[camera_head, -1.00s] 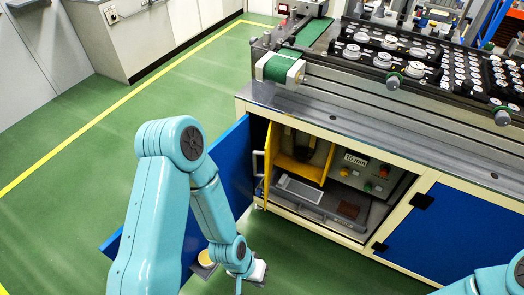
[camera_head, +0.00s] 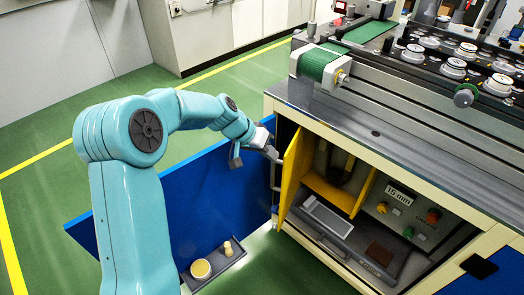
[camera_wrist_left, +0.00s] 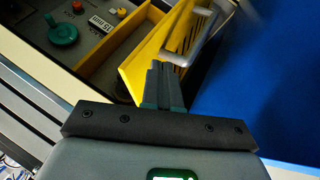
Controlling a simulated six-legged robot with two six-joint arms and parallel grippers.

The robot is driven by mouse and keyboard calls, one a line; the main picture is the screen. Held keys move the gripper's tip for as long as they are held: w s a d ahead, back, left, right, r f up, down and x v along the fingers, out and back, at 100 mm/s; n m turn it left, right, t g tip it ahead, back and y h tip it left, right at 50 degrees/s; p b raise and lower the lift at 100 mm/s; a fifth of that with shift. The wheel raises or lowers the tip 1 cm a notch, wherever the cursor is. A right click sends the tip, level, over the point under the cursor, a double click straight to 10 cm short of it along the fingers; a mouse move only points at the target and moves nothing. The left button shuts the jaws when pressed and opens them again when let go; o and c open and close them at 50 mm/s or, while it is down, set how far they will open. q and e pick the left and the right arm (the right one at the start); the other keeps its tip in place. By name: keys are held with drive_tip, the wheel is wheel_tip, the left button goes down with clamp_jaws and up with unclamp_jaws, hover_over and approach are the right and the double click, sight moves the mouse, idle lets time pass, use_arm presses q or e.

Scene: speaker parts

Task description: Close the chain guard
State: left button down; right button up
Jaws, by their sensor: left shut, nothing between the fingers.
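The chain guard is a yellow panel (camera_head: 291,172) in the open cabinet, standing swung outward. Its pale grey bar handle (camera_head: 273,176) is on the side facing the open blue door. My left gripper (camera_head: 274,154) is at the upper part of the guard, near the top of the handle. In the left wrist view my left gripper's fingers (camera_wrist_left: 166,75) are shut together and empty, in front of the slotted yellow guard (camera_wrist_left: 150,50). The handle (camera_wrist_left: 200,35) lies just beyond the fingertips; I cannot tell if they touch. My right gripper is not in view.
A blue cabinet door (camera_head: 200,185) stands wide open beneath my left arm. A small tray (camera_head: 228,262) at its lower part holds a round tin and a peg. Inside the cabinet are a grey drawer (camera_head: 345,240) and a control panel (camera_head: 405,205). The bench top (camera_head: 350,125) overhangs above.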

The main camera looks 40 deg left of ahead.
use_arm(q)
drive_tip(key=x, duration=0.3)
drive_tip(key=shift+f, duration=0.3)
drive_tip(key=w+d+n+y+p, duration=0.1)
drive_tip(key=w+d+p, duration=0.5)
drive_tip(key=d, duration=0.9)
drive_tip(key=shift+w+n+t, duration=0.3)
drive_tip(key=shift+w, duration=0.8)
drive_tip(key=shift+r, duration=0.15)
